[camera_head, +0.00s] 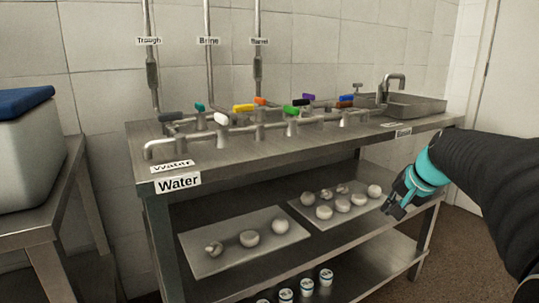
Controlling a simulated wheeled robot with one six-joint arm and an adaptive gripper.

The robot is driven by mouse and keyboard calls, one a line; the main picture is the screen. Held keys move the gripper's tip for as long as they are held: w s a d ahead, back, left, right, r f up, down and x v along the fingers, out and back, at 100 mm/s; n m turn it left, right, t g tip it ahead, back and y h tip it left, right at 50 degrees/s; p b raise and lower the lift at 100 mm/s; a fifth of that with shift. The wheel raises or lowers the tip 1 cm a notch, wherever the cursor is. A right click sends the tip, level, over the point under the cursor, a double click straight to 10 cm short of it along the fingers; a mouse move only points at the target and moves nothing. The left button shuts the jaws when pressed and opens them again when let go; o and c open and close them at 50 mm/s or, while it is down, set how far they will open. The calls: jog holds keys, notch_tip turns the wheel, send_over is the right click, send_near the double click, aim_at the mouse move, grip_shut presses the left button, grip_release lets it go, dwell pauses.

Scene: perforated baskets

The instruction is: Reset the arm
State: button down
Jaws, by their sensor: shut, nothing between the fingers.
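My arm (490,185) comes in from the right side of the head view, in a black sleeve with a turquoise band near its end. My gripper (390,210) points down and left, in front of the right part of the metal table (160,225). Its fingers are small and dark here. They are shut and hold nothing. The gripper appears apart from the table and from the white pieces on the shelf.
Pipes with coloured valve handles (243,108) run along the table top. A sink (415,104) is at its right end. Trays (215,262) with white round pieces lie on the middle shelf, and small jars (326,277) stand below. A blue-lidded container (22,150) stands left.

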jog(key=s+a+f+n, duration=0.2)
jog(key=s+a, duration=0.2)
jog(key=s, duration=0.4)
jog(key=s+a+f+n+h, duration=0.1)
jog(key=s+a+f+n, duration=0.2)
jog(key=s, duration=0.6)
jog(key=s+a+f+n+g+p, duration=0.1)
jog(key=s+a+f+n, duration=0.2)
jog(key=s+a, duration=0.3)
jog(key=s, duration=0.3)
jog(key=shift+s+h, duration=0.2)
jog(key=shift+h, duration=0.1)
jog(key=shift+f, duration=0.1)
